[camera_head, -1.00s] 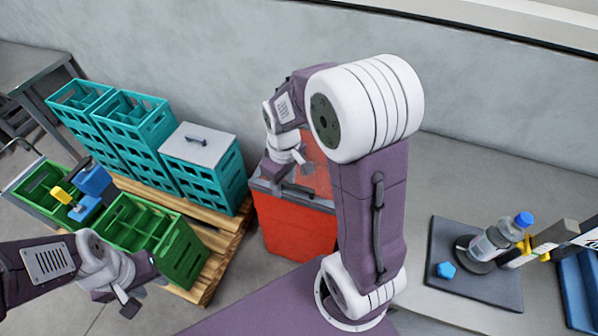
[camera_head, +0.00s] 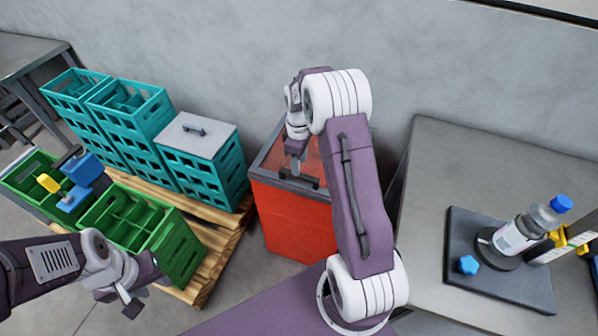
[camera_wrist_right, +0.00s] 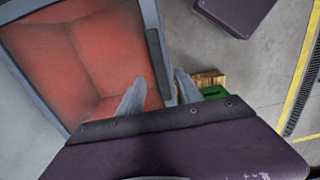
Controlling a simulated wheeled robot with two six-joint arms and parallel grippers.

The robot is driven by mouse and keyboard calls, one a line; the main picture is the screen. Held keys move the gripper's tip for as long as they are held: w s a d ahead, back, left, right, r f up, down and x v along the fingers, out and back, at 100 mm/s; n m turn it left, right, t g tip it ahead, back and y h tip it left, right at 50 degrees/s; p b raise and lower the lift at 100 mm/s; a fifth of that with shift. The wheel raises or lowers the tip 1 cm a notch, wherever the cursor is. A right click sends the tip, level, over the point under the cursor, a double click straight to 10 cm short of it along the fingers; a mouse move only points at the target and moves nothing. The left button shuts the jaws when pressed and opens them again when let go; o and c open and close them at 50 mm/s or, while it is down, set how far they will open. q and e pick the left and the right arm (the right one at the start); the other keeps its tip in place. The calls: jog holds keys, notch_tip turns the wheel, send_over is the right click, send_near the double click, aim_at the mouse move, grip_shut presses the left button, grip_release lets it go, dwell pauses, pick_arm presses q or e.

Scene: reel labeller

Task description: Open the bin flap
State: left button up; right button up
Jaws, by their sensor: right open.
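The red bin (camera_head: 290,222) with a grey rim stands on the floor, left of the grey table. A dark handle bar (camera_head: 302,184) lies along its near top edge; it also shows in the right wrist view (camera_wrist_right: 158,65). Red inner walls (camera_wrist_right: 85,50) show through the top; I cannot tell whether a clear flap covers them. My right gripper (camera_wrist_right: 160,92) is open and points down at the handle edge, one finger on each side of the edge in that view. Contact is unclear. My left gripper (camera_head: 133,300) hangs at lower left, away from the bin; its opening is unclear.
Teal crates (camera_head: 130,115), one with a grey lid (camera_head: 197,132), and green crates (camera_head: 150,225) stand left of the bin, several on a wooden pallet (camera_head: 222,240). The grey table (camera_head: 450,150) at right holds a dark mat (camera_head: 520,285) with a bottle (camera_head: 515,232) and blue piece (camera_head: 467,264).

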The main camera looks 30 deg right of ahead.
notch_tip(320, 180, down, 4)
jog(key=shift+f, duration=0.15)
grip_shut()
dwell(1.4)
